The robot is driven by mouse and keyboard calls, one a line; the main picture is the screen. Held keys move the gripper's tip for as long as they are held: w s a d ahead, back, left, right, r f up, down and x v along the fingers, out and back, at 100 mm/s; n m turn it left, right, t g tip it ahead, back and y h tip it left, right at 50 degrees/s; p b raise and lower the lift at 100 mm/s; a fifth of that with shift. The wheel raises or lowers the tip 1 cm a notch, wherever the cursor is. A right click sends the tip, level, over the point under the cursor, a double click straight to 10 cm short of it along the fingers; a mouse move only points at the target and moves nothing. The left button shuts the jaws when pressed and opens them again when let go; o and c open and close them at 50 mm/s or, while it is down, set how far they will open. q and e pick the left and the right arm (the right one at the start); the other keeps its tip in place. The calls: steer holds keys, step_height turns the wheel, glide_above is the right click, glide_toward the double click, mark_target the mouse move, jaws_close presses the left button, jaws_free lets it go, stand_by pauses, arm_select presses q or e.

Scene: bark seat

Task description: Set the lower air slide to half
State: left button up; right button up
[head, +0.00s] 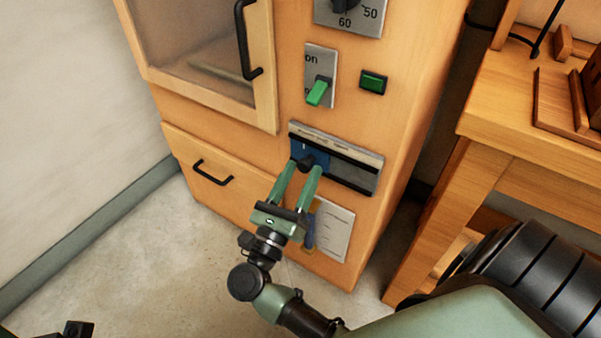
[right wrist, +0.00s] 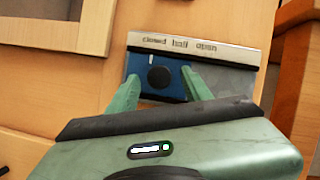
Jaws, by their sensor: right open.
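The lower air slide (head: 362,176) is a metal plate with a dark slot on the front of the wooden cabinet. In the right wrist view its top strip (right wrist: 225,53) reads closed, half, open. A blue slider plate (right wrist: 137,66) with a round black knob (right wrist: 158,78) sits at the slot's left end. Its white mark is near the right end of the word closed. My right gripper (head: 304,170) is open, with its green fingers on either side of the knob. Whether they touch it I cannot tell. A dark part at the bottom left (head: 77,329) may be my left gripper, mostly cut off.
Above the slide are a green lever switch (head: 318,92), a green button (head: 373,82) and a dial (head: 347,8). A drawer (head: 205,185) with a black handle is at left, a paper label (head: 335,230) below. A wooden bench (head: 520,110) stands at right.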

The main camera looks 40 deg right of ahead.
steer(key=shift+w+d+r, duration=0.15)
steer(key=shift+w+d, duration=0.05)
steer(key=shift+d, duration=0.05)
jaws_close()
stand_by(1.4)
